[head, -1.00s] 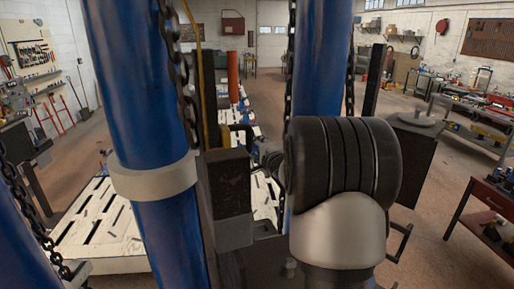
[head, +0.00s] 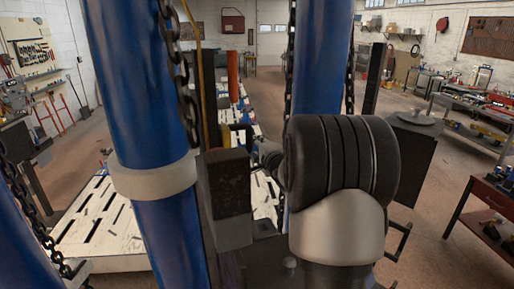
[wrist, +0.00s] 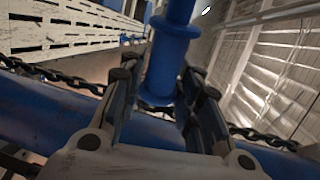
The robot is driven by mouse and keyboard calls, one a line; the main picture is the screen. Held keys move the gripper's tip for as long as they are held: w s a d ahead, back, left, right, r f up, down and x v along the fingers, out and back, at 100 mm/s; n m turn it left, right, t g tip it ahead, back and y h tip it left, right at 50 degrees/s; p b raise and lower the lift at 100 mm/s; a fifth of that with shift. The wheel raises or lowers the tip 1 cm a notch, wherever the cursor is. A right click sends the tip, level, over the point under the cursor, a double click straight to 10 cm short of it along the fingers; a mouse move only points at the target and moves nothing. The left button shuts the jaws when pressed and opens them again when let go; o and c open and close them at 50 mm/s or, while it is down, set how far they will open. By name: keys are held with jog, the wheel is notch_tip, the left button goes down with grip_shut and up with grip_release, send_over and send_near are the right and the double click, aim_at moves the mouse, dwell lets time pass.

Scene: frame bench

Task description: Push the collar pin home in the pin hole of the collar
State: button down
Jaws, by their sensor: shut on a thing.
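In the wrist view my gripper (wrist: 165,92) is shut on a blue, round, flanged piece, which I take for the collar pin (wrist: 163,75). The pin stands between the two dark fingers and runs up past the top edge of the picture. In the head view a pale collar (head: 152,178) is around the left blue post (head: 140,100). I cannot make out its pin hole. My gripper and the pin cannot be made out in the head view, where my own arm blocks much of the middle.
A second blue post (head: 320,75) stands right of the first. Dark chains (head: 186,90) hang beside the posts, and a chain (wrist: 55,75) also crosses the wrist view with a blue tube (wrist: 45,110). A white slotted bench top (head: 95,225) lies low at left.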

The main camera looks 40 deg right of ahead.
jog(key=shift+w+a, duration=0.1)
jog(key=shift+a, duration=0.1)
jog(key=shift+w+a, duration=0.1)
jog(key=shift+a, duration=0.25)
jog(key=shift+w+a+b, duration=0.3)
jog(key=shift+a+b, duration=0.2)
jog(key=shift+a, duration=0.25)
jog(key=shift+w+a+b, duration=0.25)
jog(key=shift+a+b, duration=0.2)
jog(key=shift+a, duration=0.3)
jog(key=shift+w+a+b, duration=0.3)
jog(key=shift+a+b, duration=0.2)
jog(key=shift+a, duration=0.25)
jog(key=shift+s+d+r+p, duration=0.1)
jog(key=shift+d+p, duration=0.15)
jog(key=shift+p, duration=0.1)
